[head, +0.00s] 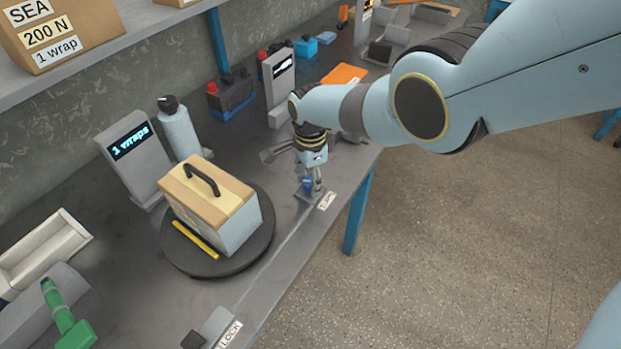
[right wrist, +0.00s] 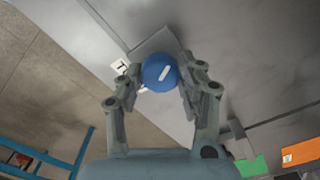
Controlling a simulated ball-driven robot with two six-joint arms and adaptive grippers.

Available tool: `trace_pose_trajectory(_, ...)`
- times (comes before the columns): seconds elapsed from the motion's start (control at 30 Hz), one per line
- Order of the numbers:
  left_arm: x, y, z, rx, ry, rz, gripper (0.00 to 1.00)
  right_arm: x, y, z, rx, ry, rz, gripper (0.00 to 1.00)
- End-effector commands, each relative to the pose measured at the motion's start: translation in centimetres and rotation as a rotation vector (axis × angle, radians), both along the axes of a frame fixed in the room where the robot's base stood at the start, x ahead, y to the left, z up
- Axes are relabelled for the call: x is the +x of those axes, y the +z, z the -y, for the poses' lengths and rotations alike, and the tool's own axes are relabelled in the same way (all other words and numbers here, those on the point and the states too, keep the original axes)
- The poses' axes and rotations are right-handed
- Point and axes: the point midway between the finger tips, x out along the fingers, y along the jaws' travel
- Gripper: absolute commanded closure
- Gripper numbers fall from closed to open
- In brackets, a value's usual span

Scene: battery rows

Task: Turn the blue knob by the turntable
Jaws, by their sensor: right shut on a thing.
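The blue knob (right wrist: 160,72) is round with a white mark on top, and it sits on a small grey base near the table's front edge. My right gripper (right wrist: 158,84) is shut on the knob, one finger on each side. In the head view my right gripper (head: 312,186) reaches down over the knob (head: 307,184), which is partly hidden by the fingers. The turntable (head: 255,254) is a dark disc to the left, carrying a box with a black handle (head: 212,208). My left gripper is not in view.
A green-handled tool (head: 68,322) lies at the lower left. A label reading "LOCK" (head: 228,336) marks the front edge. The table between turntable and knob is clear.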

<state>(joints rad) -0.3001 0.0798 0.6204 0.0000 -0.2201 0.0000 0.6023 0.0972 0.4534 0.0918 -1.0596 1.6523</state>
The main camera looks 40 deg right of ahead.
Motion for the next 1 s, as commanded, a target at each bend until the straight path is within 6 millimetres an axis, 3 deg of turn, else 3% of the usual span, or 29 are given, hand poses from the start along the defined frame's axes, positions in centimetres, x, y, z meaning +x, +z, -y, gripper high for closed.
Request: trace_pose_trajectory(1.0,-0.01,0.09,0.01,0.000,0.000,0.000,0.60,0.21,0.13,-0.05,0.001,-0.132,0.004,0.95)
